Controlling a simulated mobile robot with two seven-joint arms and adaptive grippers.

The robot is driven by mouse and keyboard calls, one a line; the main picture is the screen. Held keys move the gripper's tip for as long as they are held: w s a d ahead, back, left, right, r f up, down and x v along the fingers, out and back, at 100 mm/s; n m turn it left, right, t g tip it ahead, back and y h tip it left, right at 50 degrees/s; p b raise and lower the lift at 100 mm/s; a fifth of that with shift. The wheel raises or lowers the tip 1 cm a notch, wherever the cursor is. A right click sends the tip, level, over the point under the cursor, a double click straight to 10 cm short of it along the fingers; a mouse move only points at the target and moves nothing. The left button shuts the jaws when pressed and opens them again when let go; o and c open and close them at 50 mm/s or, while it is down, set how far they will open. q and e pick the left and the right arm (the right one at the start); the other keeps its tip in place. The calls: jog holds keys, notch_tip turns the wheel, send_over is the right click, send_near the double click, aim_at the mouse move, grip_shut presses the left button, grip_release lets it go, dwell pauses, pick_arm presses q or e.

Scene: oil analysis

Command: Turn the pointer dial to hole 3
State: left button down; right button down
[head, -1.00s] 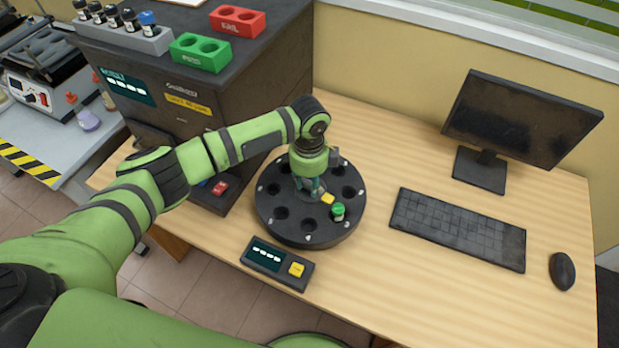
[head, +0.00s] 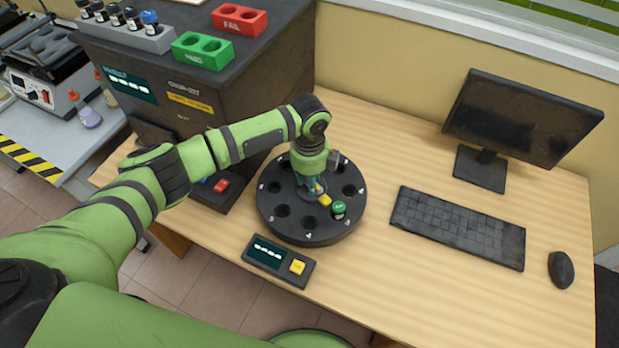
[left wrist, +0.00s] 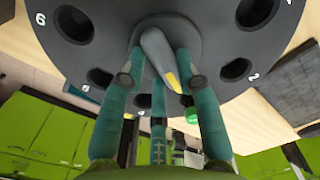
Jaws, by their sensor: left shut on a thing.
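The round black carousel (head: 265,215) has a ring of holes, with small white numbers beside them. At its centre is the grey pointer dial (left wrist: 152,50) with a yellow tip, which also shows in the head view (head: 324,200). The tip points toward the front of the carousel, just left of a green-capped vial (head: 339,208) seated in a hole. My left gripper (head: 312,186) reaches down over the centre, its teal fingers (left wrist: 155,75) shut around the pointer dial. The numbers 6 and 2 read in the left wrist view; the number at the pointed hole is unclear. My right gripper is out of view.
A small display box with a yellow button (head: 297,267) stands in front of the carousel. The dark analyser (head: 240,95) is behind left, bearing green (head: 203,50) and red (head: 240,18) racks. A keyboard (head: 455,228), monitor (head: 520,118) and mouse (head: 561,269) are right.

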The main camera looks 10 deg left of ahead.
pick_arm(q)
jog(key=c, duration=0.9)
grip_release()
notch_tip(320, 180, up, 12)
jog(key=shift+s, duration=0.1)
